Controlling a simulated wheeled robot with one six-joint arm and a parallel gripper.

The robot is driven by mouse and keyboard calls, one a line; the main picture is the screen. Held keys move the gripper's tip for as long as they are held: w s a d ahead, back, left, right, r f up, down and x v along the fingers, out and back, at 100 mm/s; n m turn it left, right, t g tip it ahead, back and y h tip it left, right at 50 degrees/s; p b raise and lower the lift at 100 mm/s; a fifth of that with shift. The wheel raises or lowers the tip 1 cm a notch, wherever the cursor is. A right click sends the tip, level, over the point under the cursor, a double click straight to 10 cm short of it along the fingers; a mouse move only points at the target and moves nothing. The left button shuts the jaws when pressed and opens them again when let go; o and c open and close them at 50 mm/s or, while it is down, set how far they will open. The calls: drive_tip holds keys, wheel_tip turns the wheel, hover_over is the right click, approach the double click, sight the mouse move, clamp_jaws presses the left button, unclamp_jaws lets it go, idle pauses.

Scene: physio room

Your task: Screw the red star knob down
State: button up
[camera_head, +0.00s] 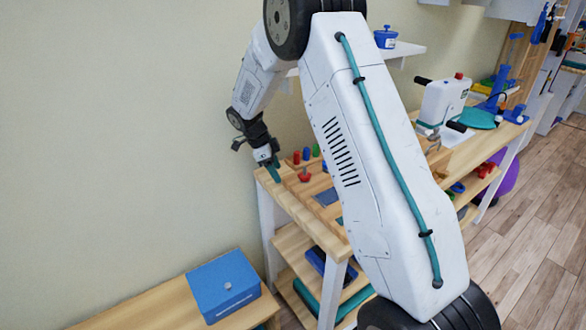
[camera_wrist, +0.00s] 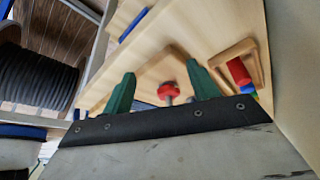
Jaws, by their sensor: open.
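The red star knob (camera_head: 305,175) sits on a threaded post on a wooden board on the table. In the wrist view the knob (camera_wrist: 168,91) appears between my two green fingertips, with its grey stem below it. My gripper (camera_head: 272,170) is at the left end of the table, to the left of the knob in the head view. In the wrist view my gripper (camera_wrist: 160,86) is open, with a wide gap between its fingers and nothing held. Whether the fingers are level with the knob is unclear.
Red, blue and green pegs (camera_head: 306,154) stand behind the knob; a red peg (camera_wrist: 238,71) lies near my right finger in the wrist view. A white machine (camera_head: 442,102) stands farther right. A blue box (camera_head: 223,287) sits on a low bench. The wall is close behind the table.

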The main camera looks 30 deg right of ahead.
drive_tip(key=shift+w+a, duration=0.5)
drive_tip(key=shift+a, duration=0.35)
drive_tip(key=shift+w+a, duration=0.45)
drive_tip(key=shift+a, duration=0.4)
drive_tip(key=shift+r, duration=0.1)
